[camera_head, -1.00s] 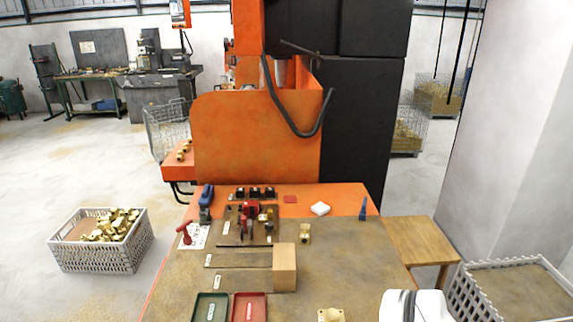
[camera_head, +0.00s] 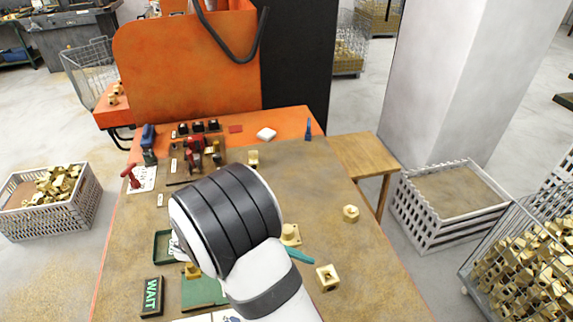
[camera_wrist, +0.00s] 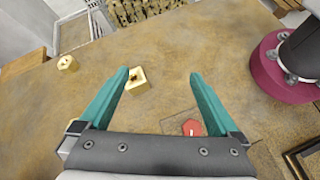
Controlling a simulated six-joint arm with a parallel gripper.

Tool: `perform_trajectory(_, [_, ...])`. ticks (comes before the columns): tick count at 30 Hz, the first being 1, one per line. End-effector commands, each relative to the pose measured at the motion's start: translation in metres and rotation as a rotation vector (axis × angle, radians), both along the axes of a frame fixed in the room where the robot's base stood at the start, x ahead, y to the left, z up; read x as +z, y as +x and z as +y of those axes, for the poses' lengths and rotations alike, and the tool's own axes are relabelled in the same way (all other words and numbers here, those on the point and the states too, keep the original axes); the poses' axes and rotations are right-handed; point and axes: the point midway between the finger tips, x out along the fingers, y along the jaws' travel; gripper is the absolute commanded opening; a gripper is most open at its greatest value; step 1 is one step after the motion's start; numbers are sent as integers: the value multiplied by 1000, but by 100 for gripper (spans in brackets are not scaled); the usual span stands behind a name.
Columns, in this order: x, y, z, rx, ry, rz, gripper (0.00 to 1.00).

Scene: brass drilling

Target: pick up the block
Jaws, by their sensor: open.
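The tan block is not visible now in either view; my arm covers much of the table's middle in the head view. My gripper (camera_wrist: 158,78) is open and empty in the wrist view, with two teal fingers spread apart over the table. A square brass piece with a hole (camera_wrist: 137,80) shows beside the left fingertip. In the head view one teal finger (camera_head: 299,255) shows past my wrist, between brass pieces.
Brass pieces (camera_head: 328,277) and (camera_head: 350,213) lie at the table's right. A green tray (camera_head: 205,291) and a WAIT sign (camera_head: 152,296) are at front left. A fixture with red parts (camera_head: 197,148) stands farther back. A grey crate (camera_head: 440,225) stands right of the table.

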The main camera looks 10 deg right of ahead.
Motion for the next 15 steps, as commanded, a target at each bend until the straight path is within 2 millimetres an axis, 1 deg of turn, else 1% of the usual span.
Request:
perform_trajectory(1, [-22, 15, 8, 131, -64, 82, 98])
perform_trajectory(3, [-44, 33, 16, 288, -142, 173, 98])
perform_trajectory(6, [-62, 45, 23, 401, -201, 238, 98])
perform_trajectory(8, [-67, 48, 22, 425, -215, 254, 98])
perform_trajectory(11, [-75, 50, 4, 431, -220, 261, 98])
perform_trajectory(15, [-91, 51, -35, 428, -217, 261, 98])
